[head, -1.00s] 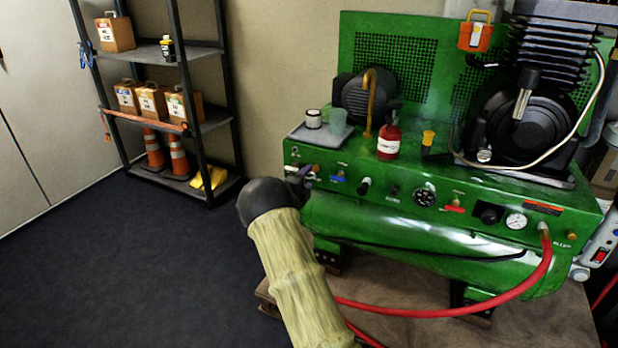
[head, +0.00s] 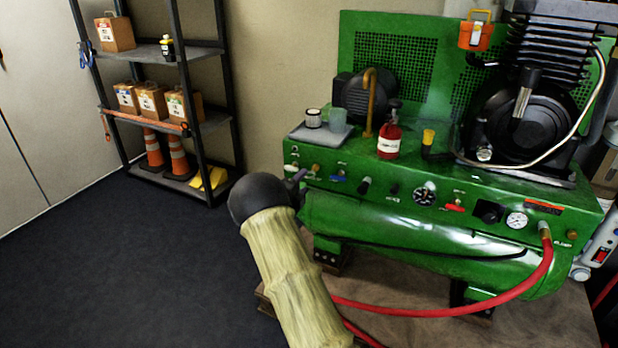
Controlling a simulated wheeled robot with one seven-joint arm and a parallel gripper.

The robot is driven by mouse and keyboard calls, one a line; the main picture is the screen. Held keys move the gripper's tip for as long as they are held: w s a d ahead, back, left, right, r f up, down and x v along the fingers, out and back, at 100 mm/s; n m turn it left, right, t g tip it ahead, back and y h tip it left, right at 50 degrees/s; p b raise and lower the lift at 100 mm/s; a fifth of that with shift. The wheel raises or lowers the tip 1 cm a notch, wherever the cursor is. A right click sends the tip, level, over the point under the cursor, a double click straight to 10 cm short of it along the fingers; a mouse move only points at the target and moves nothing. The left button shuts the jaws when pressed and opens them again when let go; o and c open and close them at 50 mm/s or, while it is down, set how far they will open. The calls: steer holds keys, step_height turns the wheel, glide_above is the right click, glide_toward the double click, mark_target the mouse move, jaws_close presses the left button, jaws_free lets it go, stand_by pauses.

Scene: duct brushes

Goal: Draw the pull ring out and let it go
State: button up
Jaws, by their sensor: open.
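The green compressor (head: 400,240) carries a row of small controls along its front panel. A small brass-coloured fitting (head: 315,168) and a blue lever (head: 338,179) are near the panel's left end. I cannot single out the pull ring; it is too small to tell or hidden behind my gripper. My gripper (head: 299,181) shows only as a small grey part beyond my dark rounded wrist, just in front of the panel's left end. It is open, and I see nothing held in it. A gap to the panel is hard to judge.
A red bottle (head: 389,138), a grey tray (head: 320,133) and a yellow-topped part (head: 428,138) stand on the compressor top. A red hose (head: 450,311) curves below on the right. A shelf rack (head: 205,120) stands at the back left. The dark floor at left is clear.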

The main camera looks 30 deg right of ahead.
steer(key=shift+v, duration=1.75)
